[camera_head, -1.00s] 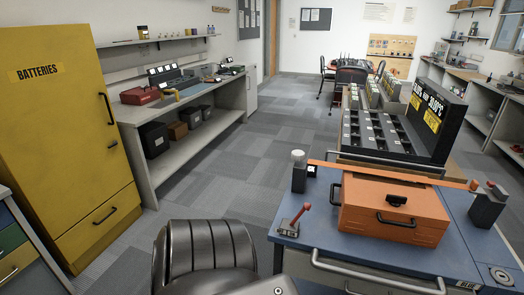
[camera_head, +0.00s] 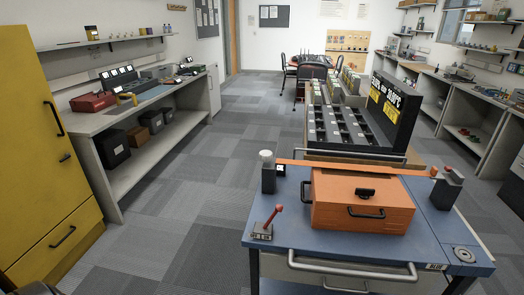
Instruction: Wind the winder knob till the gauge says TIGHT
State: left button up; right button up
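On a blue-topped cart (camera_head: 400,248) to the right stands an orange case (camera_head: 362,203) with a dark handle and latch. An orange strap (camera_head: 300,162) runs above the cart from a dark post with a pale cylindrical top (camera_head: 266,170) on the left to a dark block (camera_head: 445,190) on the right, near which small orange-red parts show. A red-handled lever (camera_head: 268,222) stands on the cart's front left. I cannot tell which part is the winder knob, and no gauge can be read. Neither of my grippers is in view.
A dark slotted rack with a sign board (camera_head: 392,117) stands behind the cart. A yellow cabinet (camera_head: 40,150) and a workbench with a red box (camera_head: 95,102) are on the left. Grey carpet (camera_head: 190,205) lies clear between them and the cart.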

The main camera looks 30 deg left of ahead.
aim_at(264, 156)
jog(key=i, duration=0.95)
